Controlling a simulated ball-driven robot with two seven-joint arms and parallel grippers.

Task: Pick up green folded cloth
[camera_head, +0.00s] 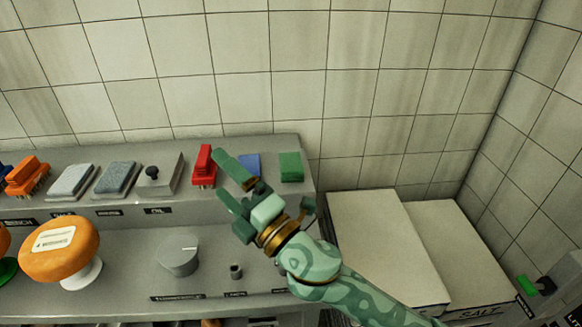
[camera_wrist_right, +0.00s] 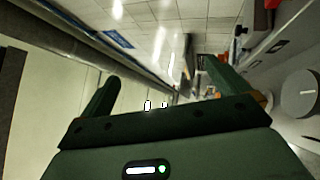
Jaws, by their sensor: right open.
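The green folded cloth (camera_head: 291,167) lies flat at the right end of the raised grey shelf in the head view, against the tiled wall. My right gripper (camera_head: 222,175) is open and empty. Its fingers point up and left, in front of a blue folded cloth (camera_head: 249,164) and left of the green cloth. The right wrist view shows the two spread fingers (camera_wrist_right: 160,78) with nothing between them; I cannot make out the green cloth there. My left gripper is not in view.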

